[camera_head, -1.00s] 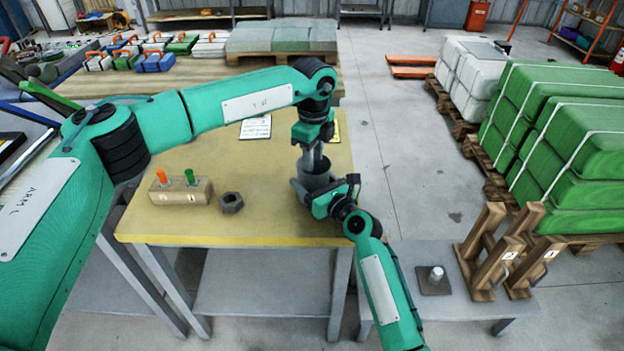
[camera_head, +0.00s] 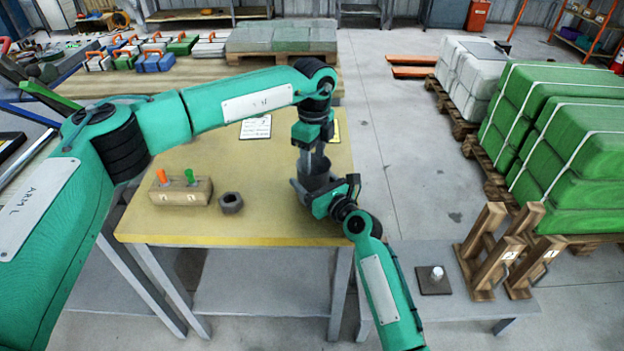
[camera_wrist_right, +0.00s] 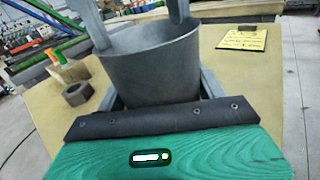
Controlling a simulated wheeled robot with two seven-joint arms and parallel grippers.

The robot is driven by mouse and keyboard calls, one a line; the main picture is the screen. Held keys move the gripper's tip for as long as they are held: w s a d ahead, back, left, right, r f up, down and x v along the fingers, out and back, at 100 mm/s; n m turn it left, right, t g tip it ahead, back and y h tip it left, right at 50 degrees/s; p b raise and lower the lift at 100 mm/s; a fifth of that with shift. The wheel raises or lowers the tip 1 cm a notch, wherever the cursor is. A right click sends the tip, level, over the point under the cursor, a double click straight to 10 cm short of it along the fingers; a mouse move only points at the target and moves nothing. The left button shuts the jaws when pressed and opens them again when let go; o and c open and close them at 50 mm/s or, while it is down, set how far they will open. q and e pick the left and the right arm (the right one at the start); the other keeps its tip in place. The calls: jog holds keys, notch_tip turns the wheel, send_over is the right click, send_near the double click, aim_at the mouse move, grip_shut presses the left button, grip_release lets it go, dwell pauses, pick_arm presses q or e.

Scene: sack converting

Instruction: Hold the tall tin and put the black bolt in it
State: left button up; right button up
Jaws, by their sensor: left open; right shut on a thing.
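The tall tin (camera_head: 309,184) is a grey, open-topped can near the table's right edge, and it looks upright. My right gripper (camera_head: 318,191) is shut around its sides; in the right wrist view the tin (camera_wrist_right: 155,72) sits between the two fingers. My left gripper (camera_head: 315,160) points straight down over the tin's mouth. Its two fingers show spread apart at the tin's rim in the right wrist view (camera_wrist_right: 138,28), with nothing seen between them. I see no black bolt in either view. The tin's bottom is hidden, so I cannot tell whether the bolt lies inside.
A wooden block (camera_head: 168,195) with an orange and a green piece stands at the table's left. A dark hex nut (camera_head: 231,203) lies beside it. Paper sheets (camera_head: 256,127) lie at the back. The yellow-edged table (camera_head: 260,225) is clear in front.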

pick_arm(q)
notch_tip(320, 180, up, 12)
dwell(0.5)
pick_arm(e)
jog(key=o, duration=1.1)
jog(key=shift+s+d, duration=0.1)
jog(key=v, duration=1.1)
jog(key=shift+s+d, duration=0.2)
jog(key=shift+s, duration=0.15)
pick_arm(q)
jog(key=shift+f, duration=0.1)
pick_arm(e)
jog(key=shift+d+f, duration=0.1)
